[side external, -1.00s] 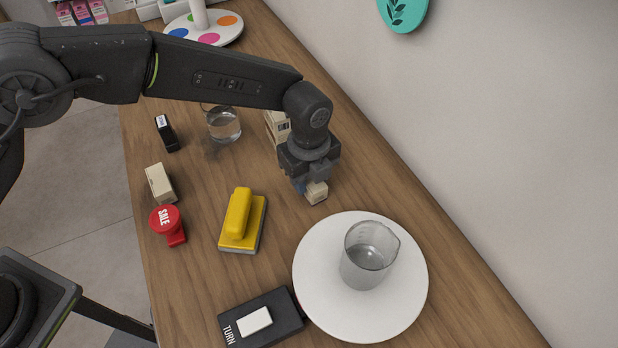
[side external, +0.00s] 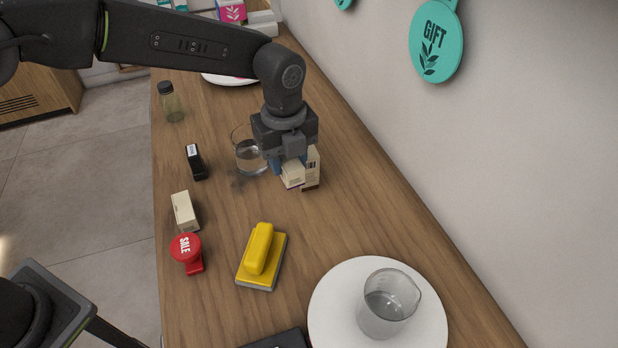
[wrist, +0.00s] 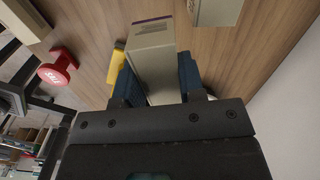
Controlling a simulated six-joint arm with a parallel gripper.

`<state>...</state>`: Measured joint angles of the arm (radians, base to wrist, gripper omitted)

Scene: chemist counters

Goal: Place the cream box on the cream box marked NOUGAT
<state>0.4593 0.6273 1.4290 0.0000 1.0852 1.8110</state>
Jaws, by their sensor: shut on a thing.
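My gripper (side external: 290,168) is shut on a small cream box (side external: 293,178), its blue-padded fingers on either side of it. In the wrist view the held cream box (wrist: 152,60) lies lengthwise between the fingers. A taller cream box (side external: 312,172) with a dark lower edge stands just right of and partly behind the held box; I cannot tell if they touch. Its lettering is too small to read. Another cream box (side external: 185,211) lies near the left counter edge. I cannot read NOUGAT on any box.
A glass beaker (side external: 250,157) stands close left of my gripper. A white round plate (side external: 332,312) carries another beaker (side external: 388,305). The wall bounds the right.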

